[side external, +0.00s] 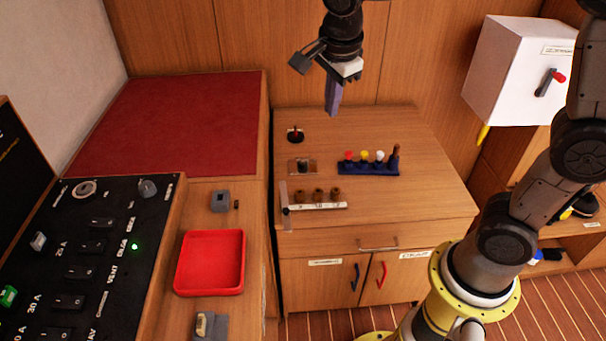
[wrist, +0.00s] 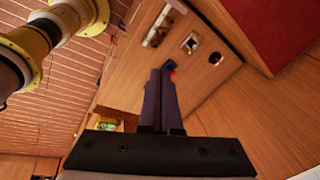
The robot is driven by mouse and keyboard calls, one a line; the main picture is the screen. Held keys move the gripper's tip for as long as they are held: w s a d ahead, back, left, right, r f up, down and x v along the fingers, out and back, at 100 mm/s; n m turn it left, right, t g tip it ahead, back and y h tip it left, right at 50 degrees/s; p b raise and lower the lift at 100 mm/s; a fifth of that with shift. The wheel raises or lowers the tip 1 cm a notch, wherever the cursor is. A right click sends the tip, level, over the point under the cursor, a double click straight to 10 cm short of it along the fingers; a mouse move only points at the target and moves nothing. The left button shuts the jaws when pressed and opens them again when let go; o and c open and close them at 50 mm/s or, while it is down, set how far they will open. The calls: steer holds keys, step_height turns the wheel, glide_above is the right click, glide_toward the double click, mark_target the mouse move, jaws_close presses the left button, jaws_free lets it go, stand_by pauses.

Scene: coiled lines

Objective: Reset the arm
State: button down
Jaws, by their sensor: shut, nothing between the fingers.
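My gripper (side external: 333,108) hangs above the back of the wooden cabinet top in the side view, pointing down, apart from everything below it. In the wrist view its two dark fingers (wrist: 165,75) lie side by side, shut, with nothing held. Part of a blue rack with a red piece (wrist: 172,72) shows just past the fingertips; the rest of the rack is hidden behind the fingers.
The cabinet top (side external: 430,195) carries a blue rack (side external: 368,168) with coloured pegs, a white strip (side external: 318,206) with brown pieces, and a small red-topped item (side external: 295,135). A red tray (side external: 211,263) and black switch panel (side external: 85,260) are left. A white box (side external: 510,70) hangs right.

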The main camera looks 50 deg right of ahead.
steer(key=s+d+r+n+t, duration=0.1)
steer(key=s+r+n, duration=0.25)
steer(key=s, duration=0.35)
steer(key=s+f+n+t+y, duration=0.1)
steer(key=s+f+n, duration=0.1)
steer(key=s+n, duration=0.4)
steer(key=s+a+f+n+t+y, duration=0.1)
steer(key=s+f+n, duration=0.1)
steer(key=s+n, duration=0.4)
steer(key=n, duration=0.5)
steer(key=shift+s+f, duration=0.25)
steer(key=shift+s, duration=0.15)
